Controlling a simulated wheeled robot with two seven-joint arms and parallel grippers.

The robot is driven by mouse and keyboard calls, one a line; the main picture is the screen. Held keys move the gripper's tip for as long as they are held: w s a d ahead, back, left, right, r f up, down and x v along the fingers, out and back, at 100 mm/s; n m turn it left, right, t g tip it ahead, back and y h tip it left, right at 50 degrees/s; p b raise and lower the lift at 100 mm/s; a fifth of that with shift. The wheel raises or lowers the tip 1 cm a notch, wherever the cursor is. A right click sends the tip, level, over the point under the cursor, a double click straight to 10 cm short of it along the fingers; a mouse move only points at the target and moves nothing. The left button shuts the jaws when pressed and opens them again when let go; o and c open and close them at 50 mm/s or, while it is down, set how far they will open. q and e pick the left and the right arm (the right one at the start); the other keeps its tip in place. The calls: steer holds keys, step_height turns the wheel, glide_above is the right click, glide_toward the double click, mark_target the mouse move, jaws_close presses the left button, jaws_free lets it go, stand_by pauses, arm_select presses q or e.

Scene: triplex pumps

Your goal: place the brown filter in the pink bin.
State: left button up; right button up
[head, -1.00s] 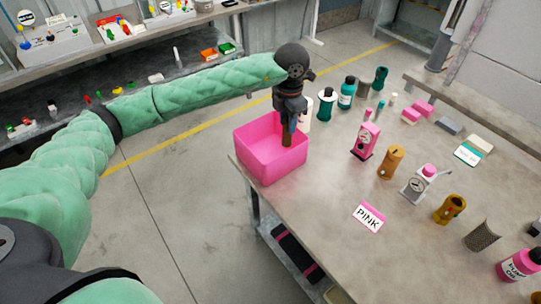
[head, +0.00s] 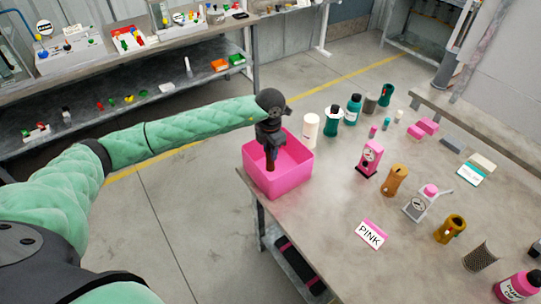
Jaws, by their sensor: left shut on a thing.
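The pink bin (head: 284,180) stands open at the left corner of the grey table. My left gripper (head: 270,150) points down over the bin's opening. It is shut on the brown filter (head: 270,163), a slim brown piece that hangs below the fingers, upright, within the bin's outline. I cannot tell whether its lower end touches the bin floor. My right gripper is not in view.
On the table (head: 310,225), a white cylinder (head: 311,130) stands just behind the bin. A pink pump (head: 369,158), a brown cylinder (head: 394,180) and a PINK sign (head: 372,234) are to its right. The table's front left is clear.

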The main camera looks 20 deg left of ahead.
arm_select(q)
steer(key=shift+f+p, duration=0.85)
steer(key=shift+f, duration=1.05)
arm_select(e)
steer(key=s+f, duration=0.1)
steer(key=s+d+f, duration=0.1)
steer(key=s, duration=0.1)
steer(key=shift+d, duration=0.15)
arm_select(q)
steer(key=shift+f, duration=0.1)
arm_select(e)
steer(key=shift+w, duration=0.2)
arm_select(q)
steer(key=o, duration=1)
steer(key=shift+c, duration=0.2)
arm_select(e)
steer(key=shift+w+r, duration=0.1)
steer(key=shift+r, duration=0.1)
